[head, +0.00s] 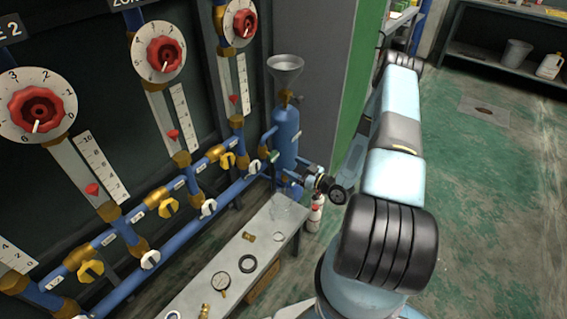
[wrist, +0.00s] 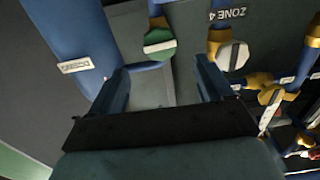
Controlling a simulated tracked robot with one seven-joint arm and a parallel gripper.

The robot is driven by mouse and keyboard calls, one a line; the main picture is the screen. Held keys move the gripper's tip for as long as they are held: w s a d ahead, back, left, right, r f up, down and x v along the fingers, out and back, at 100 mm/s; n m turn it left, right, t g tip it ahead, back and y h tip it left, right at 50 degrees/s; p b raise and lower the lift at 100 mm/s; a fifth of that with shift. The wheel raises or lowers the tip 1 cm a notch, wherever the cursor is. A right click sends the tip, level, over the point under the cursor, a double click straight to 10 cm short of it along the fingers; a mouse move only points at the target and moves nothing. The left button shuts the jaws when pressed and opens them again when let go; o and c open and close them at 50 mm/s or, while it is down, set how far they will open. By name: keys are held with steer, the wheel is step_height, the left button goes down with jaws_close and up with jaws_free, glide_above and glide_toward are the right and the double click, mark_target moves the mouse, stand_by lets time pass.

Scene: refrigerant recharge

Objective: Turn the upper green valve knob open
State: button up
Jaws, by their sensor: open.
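A green valve knob (wrist: 160,46) shows at the top middle of the wrist view, on a brass and blue pipe fitting. It lies beyond my gripper (wrist: 162,72), between the lines of its two fingers and nearer the left one. The fingers are apart with nothing between them, and the knob looks clear of them. In the head view, a small green knob (head: 273,156) shows beside the blue cylinder, with my gripper (head: 290,171) close to it at the right. The fingertips are too small there to tell whether they touch anything.
A white knob (wrist: 233,56) sits right of the green one in the wrist view. The blue cylinder (head: 286,130) carries a funnel (head: 285,68). Blue pipes with yellow and white knobs line the wall panel.

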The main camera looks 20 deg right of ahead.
mark_target(275, 157)
steer(key=shift+x, duration=4.25)
steer(key=shift+c, duration=0.2)
steer(key=c, duration=1)
steer(key=n, duration=0.4)
steer(key=shift+n, duration=0.4)
steer(key=n, duration=0.3)
steer(key=shift+n, duration=0.3)
steer(key=shift+d, duration=0.1)
